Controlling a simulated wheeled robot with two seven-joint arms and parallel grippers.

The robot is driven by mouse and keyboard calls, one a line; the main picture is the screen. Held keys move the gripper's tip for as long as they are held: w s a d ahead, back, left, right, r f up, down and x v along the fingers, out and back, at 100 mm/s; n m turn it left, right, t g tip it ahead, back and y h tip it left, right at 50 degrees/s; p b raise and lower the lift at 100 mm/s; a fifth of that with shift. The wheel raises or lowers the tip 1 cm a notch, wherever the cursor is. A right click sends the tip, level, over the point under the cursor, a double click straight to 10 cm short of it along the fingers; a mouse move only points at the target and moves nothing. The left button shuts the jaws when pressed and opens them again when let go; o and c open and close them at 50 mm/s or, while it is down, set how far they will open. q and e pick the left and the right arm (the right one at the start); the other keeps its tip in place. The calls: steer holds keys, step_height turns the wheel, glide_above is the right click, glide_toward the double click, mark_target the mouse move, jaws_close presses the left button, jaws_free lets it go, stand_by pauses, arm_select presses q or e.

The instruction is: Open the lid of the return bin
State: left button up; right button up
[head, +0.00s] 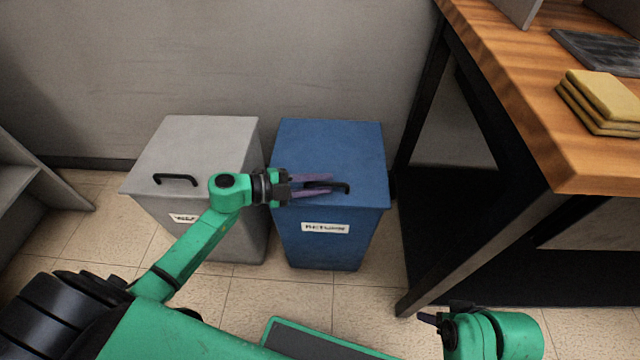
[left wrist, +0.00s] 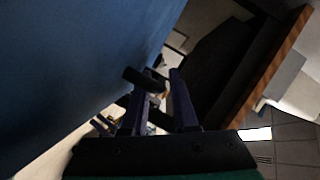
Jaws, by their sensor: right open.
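The blue bin (head: 328,150) stands against the wall with its lid down. The label (head: 325,228) on its front is too blurred to read. A black handle (head: 342,188) sits on the lid near the front edge. It also shows as a dark bar in the left wrist view (left wrist: 143,81). My left gripper (head: 331,184) reaches in from the left over the lid, its fingers apart at the handle and partly hiding it. I cannot tell whether they touch it. My right gripper (head: 432,325) is open and empty at the lower right, away from the bins.
A grey bin (head: 197,147) with a closed lid and black handle stands close to the left. A wooden-topped table (head: 530,130) with black legs stands right, holding yellow folded cloths (head: 603,98) and a dark flat item (head: 600,50). Tiled floor is free before the bins.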

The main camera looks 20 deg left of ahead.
arm_select(q)
jaws_close()
stand_by(1.4)
